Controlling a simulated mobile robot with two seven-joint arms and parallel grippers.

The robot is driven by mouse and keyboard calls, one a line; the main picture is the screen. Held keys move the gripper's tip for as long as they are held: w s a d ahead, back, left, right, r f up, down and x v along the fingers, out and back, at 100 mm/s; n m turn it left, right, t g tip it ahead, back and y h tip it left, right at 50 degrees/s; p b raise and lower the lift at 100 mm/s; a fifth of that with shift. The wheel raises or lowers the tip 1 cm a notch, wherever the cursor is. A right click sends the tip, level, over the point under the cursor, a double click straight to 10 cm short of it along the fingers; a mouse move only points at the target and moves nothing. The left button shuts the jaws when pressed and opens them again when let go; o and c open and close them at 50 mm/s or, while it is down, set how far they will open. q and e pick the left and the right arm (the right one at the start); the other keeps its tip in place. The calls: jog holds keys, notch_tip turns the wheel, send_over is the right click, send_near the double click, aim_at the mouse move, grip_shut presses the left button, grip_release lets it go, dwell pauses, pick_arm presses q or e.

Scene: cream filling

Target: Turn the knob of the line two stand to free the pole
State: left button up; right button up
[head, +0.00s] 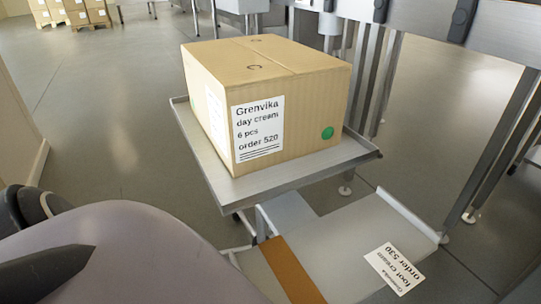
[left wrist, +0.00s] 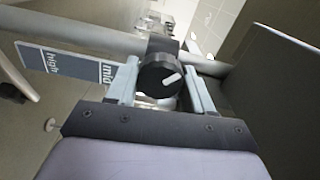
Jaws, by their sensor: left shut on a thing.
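In the left wrist view a round black knob (left wrist: 157,78) with a white pointer mark sits on a grey horizontal pole (left wrist: 90,43). The pointer slants up to the right. My left gripper (left wrist: 162,74) has one finger on each side of the knob and is shut on it. A blue-grey plate (left wrist: 62,68) beside the knob reads "mid" and "high". In the head view my left arm fills the lower left, and neither the knob nor the gripper can be made out. My right gripper is in neither view.
A cardboard box (head: 205,105) labelled "day cream, order 520" rests on a metal tray (head: 225,192). Below it is a grey surface (head: 340,245) with an orange-brown strip (head: 292,270) and a "foot cream, order 530" label (head: 394,268). Metal legs (head: 500,150) stand at right. Open floor (head: 90,110) lies left.

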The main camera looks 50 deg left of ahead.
pick_arm(q)
jog(key=n, duration=0.4)
jog(key=shift+r, duration=0.1)
jog(key=shift+n, duration=1.9)
jog(key=shift+a, duration=0.1)
jog(key=o, duration=1)
